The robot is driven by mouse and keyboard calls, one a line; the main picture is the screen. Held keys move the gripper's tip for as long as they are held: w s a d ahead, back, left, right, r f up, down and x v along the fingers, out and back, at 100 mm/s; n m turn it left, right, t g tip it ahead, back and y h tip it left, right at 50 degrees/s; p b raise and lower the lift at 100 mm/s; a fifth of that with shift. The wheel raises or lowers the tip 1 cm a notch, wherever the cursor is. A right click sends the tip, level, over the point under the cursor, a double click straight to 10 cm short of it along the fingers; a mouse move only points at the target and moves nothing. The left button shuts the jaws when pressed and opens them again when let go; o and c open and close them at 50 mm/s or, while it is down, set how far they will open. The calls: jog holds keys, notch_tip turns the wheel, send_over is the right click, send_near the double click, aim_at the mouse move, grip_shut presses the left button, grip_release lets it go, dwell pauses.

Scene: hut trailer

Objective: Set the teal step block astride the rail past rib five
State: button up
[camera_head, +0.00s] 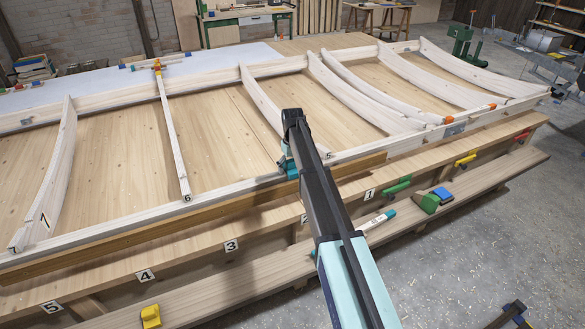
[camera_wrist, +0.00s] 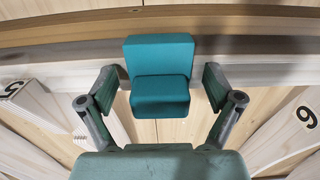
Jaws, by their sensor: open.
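The teal step block (camera_wrist: 160,88) shows upright in the wrist view, its taller back part toward the top of the picture and a lower step nearer me. It lies over the white rail (camera_wrist: 265,73), between the ribs marked 5 (camera_wrist: 25,100) and 6 (camera_wrist: 290,135). My gripper (camera_wrist: 160,90) is open, one finger on each side of the block, with a visible gap at each side. In the head view a teal patch (camera_head: 290,168) shows at the rail (camera_head: 235,193), mostly hidden by my arm. Whether the block is fully seated cannot be told.
Rib six (camera_head: 172,130) and rib five (camera_head: 262,105) cross the wooden panel, with more ribs at the right. A brown beam (camera_head: 150,218) runs along the front of the rail. Colored clamps (camera_head: 465,160) and a green-and-blue item (camera_head: 437,200) lie along the front ledges.

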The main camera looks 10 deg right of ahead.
aim_at(292, 160)
notch_tip(292, 160, up, 12)
dwell(0.6)
jog(key=shift+w, duration=0.25)
jog(key=s+f+m+g, duration=0.1)
jog(key=s+f, duration=1.4)
jog(key=f, duration=0.2)
jog(key=s+f+m, duration=0.2)
jog(key=s+f, duration=1.2)
jog(key=f, duration=0.2)
jog(key=s+f+g, duration=0.2)
jog(key=s+f, duration=0.2)
jog(key=s, duration=0.9)
jog(key=s+f+g, duration=0.2)
jog(key=s+f, duration=0.3)
jog(key=s, duration=0.8)
jog(key=s+f+g, duration=0.1)
jog(key=s+f, duration=0.3)
jog(key=s, duration=0.9)
jog(key=shift+f+g, duration=0.15)
jog(key=shift+g, duration=0.25)
jog(key=shift+a, duration=0.1)
